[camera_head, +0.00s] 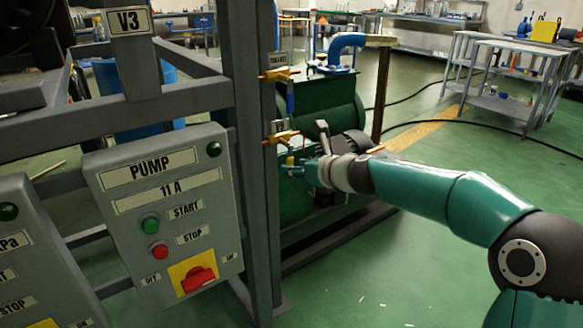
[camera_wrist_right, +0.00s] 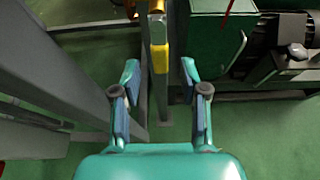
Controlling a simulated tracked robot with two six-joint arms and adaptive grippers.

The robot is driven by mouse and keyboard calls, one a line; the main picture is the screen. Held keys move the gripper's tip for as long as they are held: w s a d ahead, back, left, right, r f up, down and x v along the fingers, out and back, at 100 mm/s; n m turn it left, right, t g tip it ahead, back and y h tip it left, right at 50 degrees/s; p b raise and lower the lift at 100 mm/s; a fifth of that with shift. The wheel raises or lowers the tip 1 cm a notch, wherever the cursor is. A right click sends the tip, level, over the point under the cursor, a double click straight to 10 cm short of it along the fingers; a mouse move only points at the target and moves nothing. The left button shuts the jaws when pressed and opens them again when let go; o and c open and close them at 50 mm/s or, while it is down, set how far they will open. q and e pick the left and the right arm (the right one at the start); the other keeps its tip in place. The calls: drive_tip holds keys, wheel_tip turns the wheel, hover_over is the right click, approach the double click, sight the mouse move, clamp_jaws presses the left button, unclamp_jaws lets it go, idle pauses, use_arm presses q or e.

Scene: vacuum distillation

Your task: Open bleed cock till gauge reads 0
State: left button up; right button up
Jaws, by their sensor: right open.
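Two brass cocks are on the grey upright post in the head view. The upper cock (camera_head: 278,75) has a blue lever hanging down. The lower cock (camera_head: 281,137) has a yellow lever, partly hidden by my right gripper (camera_head: 300,168). I cannot read which one is the bleed cock. In the wrist view my right gripper (camera_wrist_right: 160,82) is open, with its two fingers spread on either side of the yellow lever (camera_wrist_right: 160,58). The fingers look clear of the lever. No gauge dial shows. My left gripper is not in view.
A grey PUMP box (camera_head: 162,215) with buttons and a red switch hangs at the left of the post. A green machine (camera_head: 325,105) with a blue pipe stands behind the cocks. Grey tables (camera_head: 510,70) stand at the back right. The green floor at the right is largely clear.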

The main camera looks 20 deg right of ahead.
drive_tip(key=v, duration=0.8)
drive_tip(key=shift+s, duration=0.2)
drive_tip(key=shift+d+f, duration=0.1)
drive_tip(key=shift+f, duration=0.05)
drive_tip(key=a+f+n+g, duration=0.1)
drive_tip(key=a+f+g, duration=0.15)
drive_tip(key=f, duration=0.75)
drive_tip(key=a+f+g, duration=0.2)
drive_tip(key=a+f, duration=0.1)
drive_tip(key=f, duration=0.6)
drive_tip(key=s+a+f+n+g, duration=0.2)
drive_tip(key=s+f, duration=0.3)
drive_tip(key=f, duration=0.3)
drive_tip(key=s+a+f+n+g, duration=0.25)
drive_tip(key=s+f, duration=0.25)
drive_tip(key=f, duration=0.4)
drive_tip(key=s+a+f+n+g, duration=0.25)
drive_tip(key=s+f+n, duration=0.35)
drive_tip(key=s+n, duration=0.45)
drive_tip(key=s+a+f+n+g, duration=0.25)
drive_tip(key=s+f+n, duration=0.45)
drive_tip(key=s+n, duration=0.35)
wheel_tip(320, 180, up, 39)
drive_tip(key=n+t+p, duration=0.1)
drive_tip(key=n+p, duration=0.4)
drive_tip(key=p, duration=3.3)
drive_tip(key=shift+w+a+t+y, duration=0.3)
drive_tip(key=shift+w+a+y, duration=0.05)
drive_tip(key=shift+w+y, duration=0.05)
